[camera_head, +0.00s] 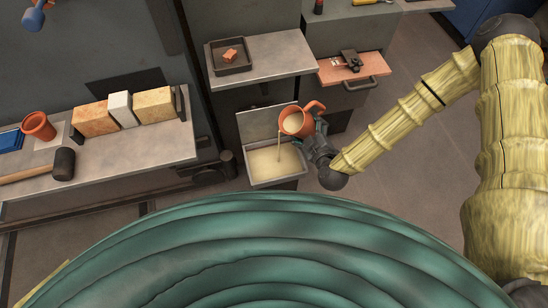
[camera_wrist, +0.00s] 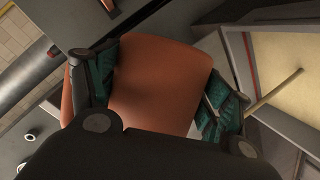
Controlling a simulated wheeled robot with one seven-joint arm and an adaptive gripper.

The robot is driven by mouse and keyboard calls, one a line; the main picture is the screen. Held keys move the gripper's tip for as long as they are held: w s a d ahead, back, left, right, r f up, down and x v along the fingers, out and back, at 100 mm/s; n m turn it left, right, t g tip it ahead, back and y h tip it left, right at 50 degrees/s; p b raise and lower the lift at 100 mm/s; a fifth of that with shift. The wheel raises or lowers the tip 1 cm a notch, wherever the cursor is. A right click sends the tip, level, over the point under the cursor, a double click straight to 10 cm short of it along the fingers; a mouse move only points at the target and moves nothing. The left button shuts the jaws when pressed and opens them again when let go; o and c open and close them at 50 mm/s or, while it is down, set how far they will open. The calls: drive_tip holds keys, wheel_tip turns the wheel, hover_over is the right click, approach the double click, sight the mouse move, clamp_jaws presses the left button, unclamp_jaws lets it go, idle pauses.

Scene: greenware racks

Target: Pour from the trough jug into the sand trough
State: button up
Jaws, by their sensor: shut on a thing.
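The trough jug (camera_head: 296,122) is orange, with a handle at its upper right and pale liquid at its mouth. My gripper (camera_head: 316,142) is shut on the jug's body and holds it tilted above the sand trough (camera_head: 247,170). A thin pale stream (camera_head: 280,150) runs from the jug's lip into the trough, which holds a pale sand-coloured fill. In the wrist view the jug (camera_wrist: 155,80) sits between my two green-padded fingers, and the stream (camera_wrist: 275,90) falls over the trough's fill (camera_wrist: 285,65) at the right. The jug's inside is hidden there.
A shelf above the trough bears a dark tray (camera_head: 232,68) with an orange block. An open orange drawer (camera_head: 365,70) is at the upper right. The left bench (camera_head: 130,150) bears several blocks, a mallet (camera_head: 62,163) and an orange cup (camera_head: 38,125). Grey floor lies right of the trough.

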drive_tip(key=shift+w+d+f+n+t+h, duration=0.1)
drive_tip(key=shift+d+n+t+h, duration=0.15)
drive_tip(key=shift+n, duration=0.3)
drive_tip(key=shift+w+d+n+t+h, duration=0.15)
drive_tip(key=shift+n+t, duration=0.2)
drive_tip(key=shift+n, duration=0.2)
idle(1.1)
drive_tip(key=shift+f+n+t, duration=0.3)
drive_tip(key=shift+f+n, duration=0.4)
drive_tip(key=shift+f, duration=0.05)
idle(1.1)
drive_tip(key=shift+d+n+t, duration=0.1)
drive_tip(key=shift+n+t, duration=0.2)
drive_tip(key=shift+n, duration=0.3)
idle(0.8)
drive_tip(key=shift+h, duration=0.3)
idle(0.5)
drive_tip(key=shift+m, duration=0.6)
drive_tip(key=shift+r+m+g, duration=0.3)
drive_tip(key=shift+g, duration=0.1)
